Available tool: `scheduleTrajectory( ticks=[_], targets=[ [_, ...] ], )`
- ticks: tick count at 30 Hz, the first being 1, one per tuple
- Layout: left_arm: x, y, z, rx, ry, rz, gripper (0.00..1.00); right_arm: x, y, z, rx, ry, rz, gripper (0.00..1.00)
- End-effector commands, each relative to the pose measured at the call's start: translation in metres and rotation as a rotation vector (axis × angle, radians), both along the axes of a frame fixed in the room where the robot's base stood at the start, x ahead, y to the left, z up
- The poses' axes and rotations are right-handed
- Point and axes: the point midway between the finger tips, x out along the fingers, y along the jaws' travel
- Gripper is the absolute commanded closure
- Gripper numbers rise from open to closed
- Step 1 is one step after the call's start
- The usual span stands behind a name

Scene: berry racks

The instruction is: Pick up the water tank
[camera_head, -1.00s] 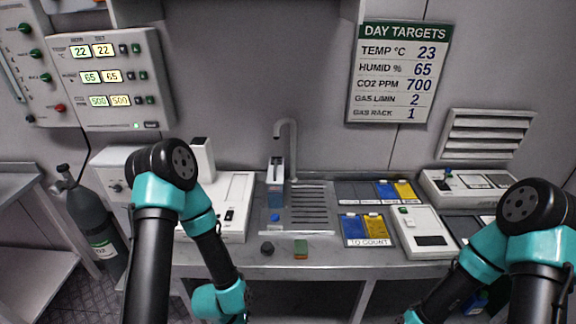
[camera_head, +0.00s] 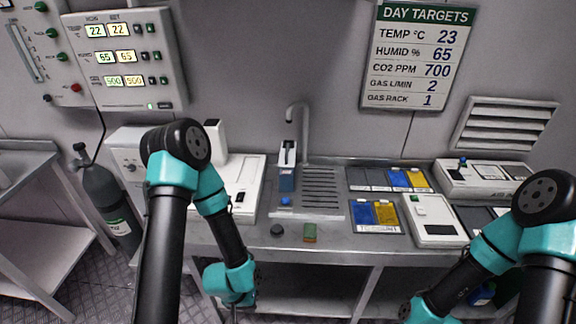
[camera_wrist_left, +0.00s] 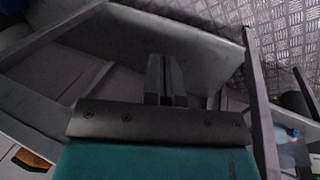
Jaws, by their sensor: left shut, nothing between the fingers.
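A slim upright container with a white top and a blue lower part (camera_head: 286,179) stands under the tap at the left of the sink's drain grille; it looks like the water tank, but I cannot be sure. My left gripper (camera_wrist_left: 166,76) is shut and empty in the left wrist view, with the shelf and floor beyond it. In the head view the left wrist hangs in front of the bench, below its top and well away from the container; the fingers barely show there. My right arm is at the lower right, its gripper out of the frame.
A gas cylinder (camera_head: 103,195) stands at left. A lower shelf (camera_head: 300,301) is under the bench.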

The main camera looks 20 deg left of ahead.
Motion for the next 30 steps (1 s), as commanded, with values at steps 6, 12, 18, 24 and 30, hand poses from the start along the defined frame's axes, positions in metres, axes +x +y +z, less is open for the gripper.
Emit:
scheduleTrajectory(
  ticks=[6,12,18,24,30],
  targets=[
    [0.0000,0.0000,0.0000,0.000,0.000,0.000,1.00,0.0000,0.0000,0.0000,0.000,0.000,0.000,0.57],
    [0.0000,0.0000,0.0000,0.000,0.000,0.000,0.87,0.0000,0.0000,0.0000,0.000,0.000,0.000,0.57],
    [0.0000,0.0000,0.0000,0.000,0.000,0.000,0.67,0.0000,0.0000,0.0000,0.000,0.000,0.000,0.57],
    [0.0000,0.0000,0.0000,0.000,0.000,0.000,0.58,0.0000,0.0000,0.0000,0.000,0.000,0.000,0.57],
    [0.0054,0.0008,0.0031,0.003,-0.005,0.005,0.58,0.0000,0.0000,0.0000,0.000,0.000,0.000,0.57]
  ],
)
